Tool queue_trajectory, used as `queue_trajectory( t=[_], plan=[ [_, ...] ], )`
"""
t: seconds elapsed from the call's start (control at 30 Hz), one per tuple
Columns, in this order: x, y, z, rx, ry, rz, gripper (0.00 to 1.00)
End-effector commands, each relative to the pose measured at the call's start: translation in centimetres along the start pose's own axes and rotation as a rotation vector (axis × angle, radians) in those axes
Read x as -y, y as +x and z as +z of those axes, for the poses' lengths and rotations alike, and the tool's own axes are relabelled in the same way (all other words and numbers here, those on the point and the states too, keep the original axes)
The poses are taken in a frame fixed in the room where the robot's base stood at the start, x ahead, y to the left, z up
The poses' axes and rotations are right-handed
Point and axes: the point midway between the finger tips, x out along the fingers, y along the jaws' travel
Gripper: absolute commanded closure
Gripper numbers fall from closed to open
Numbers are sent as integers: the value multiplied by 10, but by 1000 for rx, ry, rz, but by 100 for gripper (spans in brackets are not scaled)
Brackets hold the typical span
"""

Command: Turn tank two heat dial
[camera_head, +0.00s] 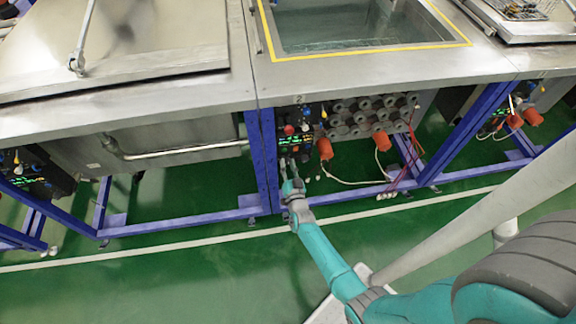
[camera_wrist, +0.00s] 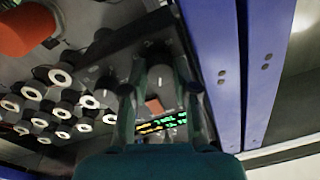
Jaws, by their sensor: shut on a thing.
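The control panel (camera_head: 290,128) of tank two is a dark box with a red button and lit digits, below the front edge of the open tank (camera_head: 365,30). My gripper (camera_head: 289,162) reaches up to the panel's lower part. In the wrist view, my gripper (camera_wrist: 160,66) has its two fingers on either side of a grey round dial (camera_wrist: 160,78) and is shut on it. The dial's marking cannot be read. A second dial (camera_wrist: 104,82) sits beside it, outside the fingers. A lit green and yellow display (camera_wrist: 162,124) shows between the fingers.
Blue frame posts (camera_head: 267,160) stand just left of the panel. Orange plugs (camera_head: 325,149) with hanging cables and several grey round fittings (camera_head: 370,112) are to its right. Another panel (camera_head: 32,172) is at the far left.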

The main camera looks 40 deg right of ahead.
Motion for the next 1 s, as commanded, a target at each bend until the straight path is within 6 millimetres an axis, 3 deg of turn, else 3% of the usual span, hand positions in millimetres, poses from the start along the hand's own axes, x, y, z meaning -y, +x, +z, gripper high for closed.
queue_trajectory(
  t=[0.5,1.0],
  plan=[
    [0,0,0,-18,364,12,100],
    [0,0,0,-22,447,14,100]
  ],
)
